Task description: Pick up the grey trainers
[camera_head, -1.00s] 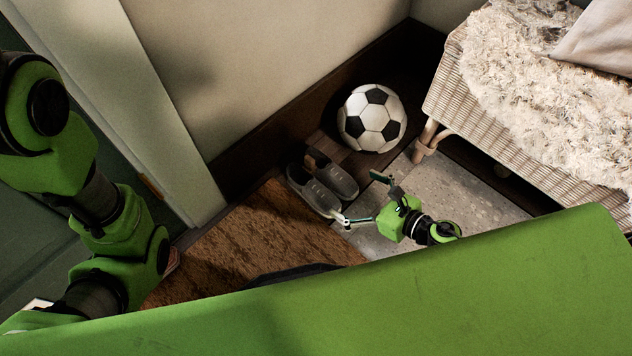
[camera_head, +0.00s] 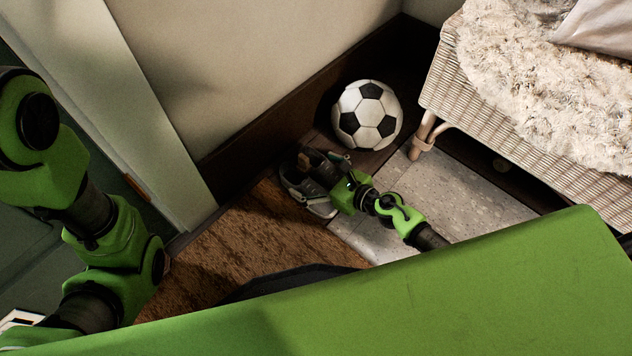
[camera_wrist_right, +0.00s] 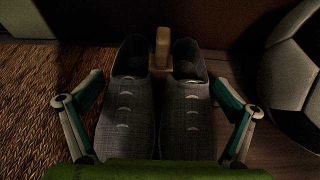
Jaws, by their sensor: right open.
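The grey trainers (camera_wrist_right: 128,112) stand side by side on the floor with their toes toward my right gripper. In the head view the trainers (camera_head: 297,186) are partly covered by my right gripper (camera_head: 318,190). In the right wrist view my right gripper (camera_wrist_right: 157,118) is open, with one finger on each outer side of the pair. I cannot tell whether the fingers touch the shoes. A light wooden peg-like piece (camera_wrist_right: 161,48) stands between the two heels. My left arm comes in from the left in the head view, but its gripper is not visible.
A soccer ball (camera_head: 367,115) lies just beyond the trainers, and close on the right in the wrist view. A brown mat (camera_head: 232,236) lies on the left. A wicker bench (camera_head: 480,105) with a fleece stands at the right. Dark skirting and a wall are behind.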

